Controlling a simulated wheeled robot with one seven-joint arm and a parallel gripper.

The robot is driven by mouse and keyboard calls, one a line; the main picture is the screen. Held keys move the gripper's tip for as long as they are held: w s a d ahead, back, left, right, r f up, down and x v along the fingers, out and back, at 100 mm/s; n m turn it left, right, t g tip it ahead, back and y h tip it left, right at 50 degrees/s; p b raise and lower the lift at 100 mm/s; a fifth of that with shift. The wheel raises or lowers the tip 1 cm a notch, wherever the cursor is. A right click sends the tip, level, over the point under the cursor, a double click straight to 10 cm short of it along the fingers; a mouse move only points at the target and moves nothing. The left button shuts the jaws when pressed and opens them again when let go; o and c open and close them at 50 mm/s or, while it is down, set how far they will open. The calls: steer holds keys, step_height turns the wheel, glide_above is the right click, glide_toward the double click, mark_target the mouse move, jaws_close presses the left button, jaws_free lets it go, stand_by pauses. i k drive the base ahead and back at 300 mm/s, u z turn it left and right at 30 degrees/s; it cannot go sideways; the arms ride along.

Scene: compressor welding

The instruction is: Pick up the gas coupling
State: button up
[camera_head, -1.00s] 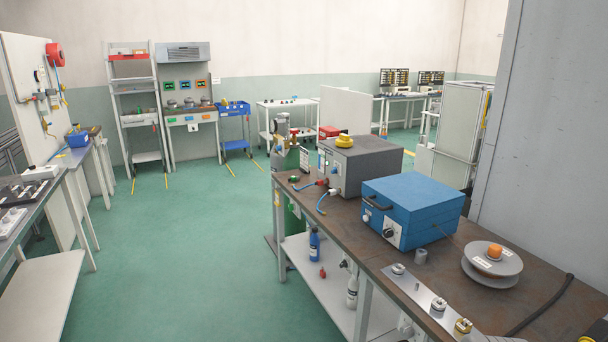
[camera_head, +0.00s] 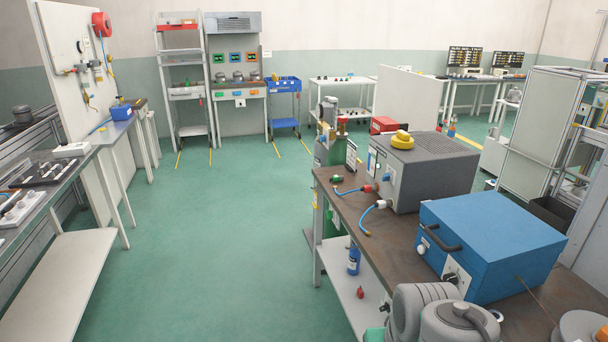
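I cannot tell for sure which part is the gas coupling. A small green piece (camera_head: 336,180) lies close by at the bench edge.
A blue box (camera_head: 490,240) with a black handle stands on the bench in front of the grey box. A green gas cylinder (camera_head: 325,152) stands behind the bench end. A long side bench (camera_head: 80,165) lines the left. The green floor between is clear.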

mark_target(336, 179)
steer(key=u, duration=1.45)
steer(key=i, duration=2)
steer(key=z, duration=1.95)
